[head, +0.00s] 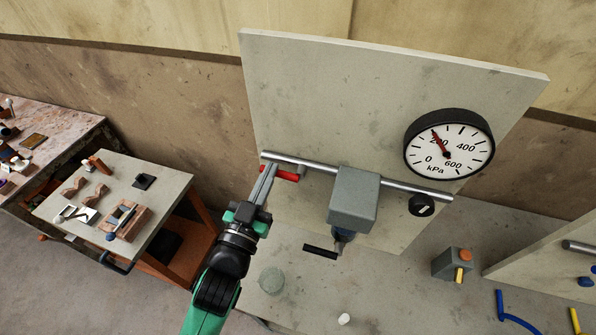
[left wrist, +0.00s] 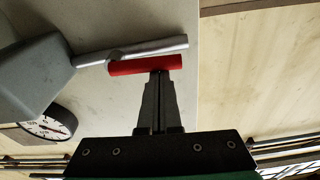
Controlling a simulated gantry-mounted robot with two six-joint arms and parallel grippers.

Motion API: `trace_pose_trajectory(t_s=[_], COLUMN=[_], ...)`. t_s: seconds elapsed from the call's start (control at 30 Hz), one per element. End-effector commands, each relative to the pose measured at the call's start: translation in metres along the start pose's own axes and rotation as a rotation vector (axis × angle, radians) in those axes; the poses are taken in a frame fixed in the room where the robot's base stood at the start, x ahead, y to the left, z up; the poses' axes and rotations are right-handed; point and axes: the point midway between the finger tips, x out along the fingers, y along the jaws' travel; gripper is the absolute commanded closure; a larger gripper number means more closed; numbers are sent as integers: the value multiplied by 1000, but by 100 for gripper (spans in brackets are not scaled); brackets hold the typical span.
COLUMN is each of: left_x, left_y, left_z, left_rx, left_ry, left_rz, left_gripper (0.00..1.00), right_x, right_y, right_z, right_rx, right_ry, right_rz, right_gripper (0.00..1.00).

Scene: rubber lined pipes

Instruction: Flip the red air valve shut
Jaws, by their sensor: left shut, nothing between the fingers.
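The red air valve handle (head: 280,173) sits at the left end of a grey metal pipe (head: 315,167) on an upright panel. The handle lies about along the pipe, just below it. In the left wrist view the red handle (left wrist: 145,65) runs beside the pipe (left wrist: 130,52). My left gripper (head: 270,168) is shut and empty, with its fingertips at the handle's left part. In the left wrist view the fingertips (left wrist: 159,74) are at the handle's edge; I cannot tell whether they touch it. My right gripper is not in view.
A grey box (head: 354,198) sits on the pipe, with a black knob (head: 421,205) to its right. A round gauge (head: 449,151) is on the panel (head: 330,100). A side table (head: 160,178) with small parts stands at left. A grey button box (head: 452,264) is at lower right.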

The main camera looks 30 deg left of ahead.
Motion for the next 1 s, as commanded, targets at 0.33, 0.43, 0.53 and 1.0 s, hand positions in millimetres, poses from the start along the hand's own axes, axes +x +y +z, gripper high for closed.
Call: trace_pose_trajectory(t_s=[0.33,0.43,0.53,1.0], left_x=[0,0,2,-49], left_y=[1,1,0,2], left_z=[1,0,-6,-35], left_rx=[1,1,1,1], left_ry=[-2,-1,-1,-3], left_rz=[2,2,2,8], left_gripper=[100,100,100,100], right_x=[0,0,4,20], right_y=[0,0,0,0], right_z=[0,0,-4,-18], right_rx=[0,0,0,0], right_ry=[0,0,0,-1], right_rz=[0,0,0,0], right_gripper=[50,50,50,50])
